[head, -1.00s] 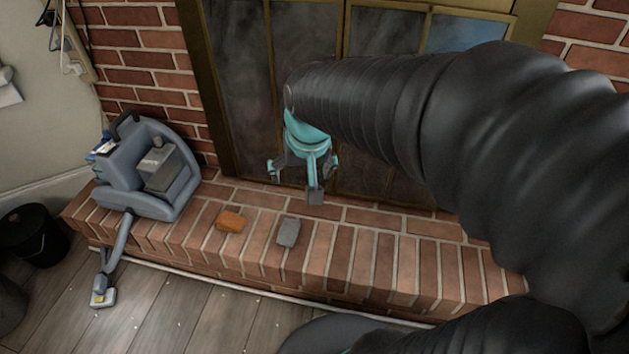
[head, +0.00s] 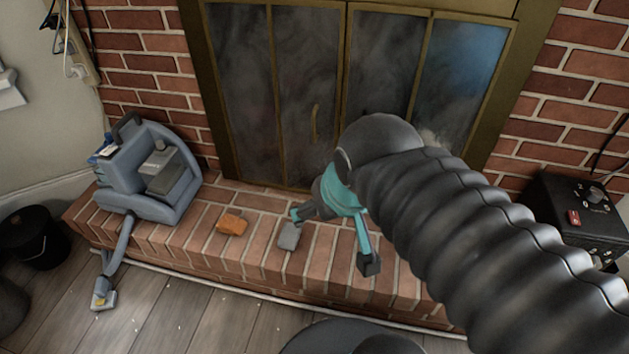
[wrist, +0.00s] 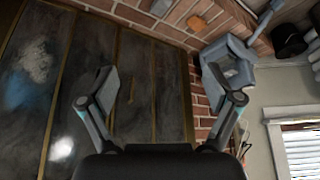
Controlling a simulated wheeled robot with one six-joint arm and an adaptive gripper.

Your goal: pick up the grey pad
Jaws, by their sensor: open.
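The grey pad (head: 290,236) lies on the brick hearth in the head view, just right of an orange block (head: 232,224). My gripper (head: 333,238) is open, its fingers spread wide. One fingertip overlaps the pad's upper edge in the picture; I cannot tell whether it touches. The other finger hangs to the right of the pad, over the bricks. In the wrist view my gripper (wrist: 163,82) shows open and empty, with the dark fireplace doors behind it.
A blue-grey machine with a hose (head: 150,180) stands on the hearth's left end. Fireplace doors (head: 300,100) rise behind the hearth (head: 200,255). A black box with knobs (head: 575,215) is at the right, a black bucket (head: 35,235) on the floor at left.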

